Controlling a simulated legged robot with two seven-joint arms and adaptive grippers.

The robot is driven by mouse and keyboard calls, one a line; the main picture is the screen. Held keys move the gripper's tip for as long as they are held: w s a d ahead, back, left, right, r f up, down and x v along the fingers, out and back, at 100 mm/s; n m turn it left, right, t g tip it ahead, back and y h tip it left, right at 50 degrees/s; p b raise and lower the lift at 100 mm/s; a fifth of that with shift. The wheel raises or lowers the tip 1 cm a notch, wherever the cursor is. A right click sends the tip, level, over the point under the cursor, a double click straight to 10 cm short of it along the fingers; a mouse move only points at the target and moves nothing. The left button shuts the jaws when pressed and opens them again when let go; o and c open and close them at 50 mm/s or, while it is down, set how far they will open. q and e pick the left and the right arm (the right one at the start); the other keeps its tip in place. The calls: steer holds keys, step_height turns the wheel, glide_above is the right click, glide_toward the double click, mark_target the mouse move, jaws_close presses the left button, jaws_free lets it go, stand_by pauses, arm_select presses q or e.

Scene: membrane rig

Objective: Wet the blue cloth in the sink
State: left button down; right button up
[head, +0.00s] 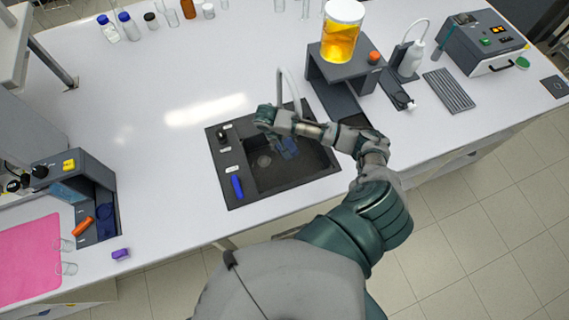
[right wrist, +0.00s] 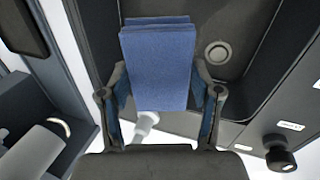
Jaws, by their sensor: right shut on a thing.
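The blue cloth (head: 288,148) is a folded pad. In the right wrist view the cloth (right wrist: 158,62) stands out between the fingers of my right gripper (right wrist: 160,98), which is shut on it. In the head view my right gripper (head: 277,134) is over the dark sink (head: 301,176), near its back edge, with the cloth over the basin. The round drain (head: 264,161) shows in the basin, and also in the right wrist view (right wrist: 217,52). The pale curved faucet (head: 291,88) rises behind the gripper. I cannot tell whether water runs. My left gripper is out of view.
A black knob (head: 221,136) and a blue object (head: 237,187) are on the sink's left rim. A dark stand with an orange-filled jar (head: 341,40) is at the right. Bottles stand at the back.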

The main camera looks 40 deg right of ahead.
mark_target(288, 142)
steer(key=shift+r, duration=0.15)
stand_by(0.3)
steer(key=shift+w+r, duration=0.1)
steer(key=shift+r, duration=1.8)
